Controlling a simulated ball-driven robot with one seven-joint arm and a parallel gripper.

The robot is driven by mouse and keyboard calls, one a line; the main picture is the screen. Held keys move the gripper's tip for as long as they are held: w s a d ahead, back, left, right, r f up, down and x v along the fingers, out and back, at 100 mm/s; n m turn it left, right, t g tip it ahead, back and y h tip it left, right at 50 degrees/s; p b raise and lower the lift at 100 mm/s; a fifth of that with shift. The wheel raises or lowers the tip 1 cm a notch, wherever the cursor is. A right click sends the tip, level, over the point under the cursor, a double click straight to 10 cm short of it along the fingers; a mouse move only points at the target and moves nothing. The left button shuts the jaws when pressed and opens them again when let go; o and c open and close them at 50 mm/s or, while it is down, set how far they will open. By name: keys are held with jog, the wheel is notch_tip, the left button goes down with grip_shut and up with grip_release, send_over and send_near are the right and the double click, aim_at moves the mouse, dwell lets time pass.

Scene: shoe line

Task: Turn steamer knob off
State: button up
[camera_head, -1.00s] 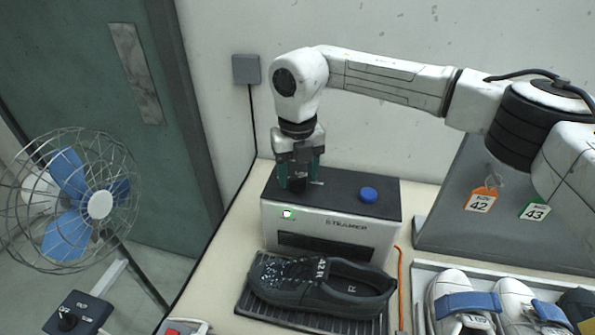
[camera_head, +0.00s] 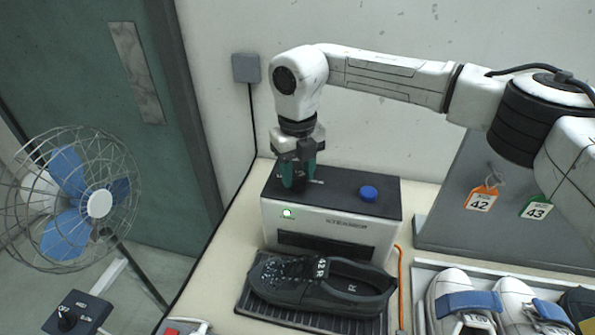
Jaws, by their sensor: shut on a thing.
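The steamer (camera_head: 330,235) is a white box with a black top on the bench. A green light (camera_head: 287,213) glows at the left of its front. A blue round cap (camera_head: 369,193) stands on the right of its top. My gripper (camera_head: 297,186) points straight down at the left of the top, its green-sided fingers shut on the steamer knob, which the fingers hide. I cannot tell which way the knob points.
A black shoe (camera_head: 320,284) sits on a ribbed mat in front of the steamer. A tray (camera_head: 425,268) of white shoes is at right, below a grey board (camera_head: 440,225) with tags 42 and 43. A caged fan (camera_head: 98,204) stands left, off the bench.

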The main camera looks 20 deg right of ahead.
aim_at(298, 176)
jog(key=n, duration=0.5)
jog(key=shift+n, duration=0.3)
jog(key=n, duration=0.5)
jog(key=shift+b, duration=0.4)
jog(key=n, duration=0.5)
jog(key=shift+n, duration=0.4)
jog(key=n, duration=0.5)
jog(key=shift+w+r, duration=0.1)
jog(key=shift+n, duration=0.4)
jog(key=o, duration=1.1)
jog(key=shift+c, duration=0.2)
notch_tip(298, 176, up, 11)
jog(key=b, duration=0.1)
jog(key=shift+b, duration=0.3)
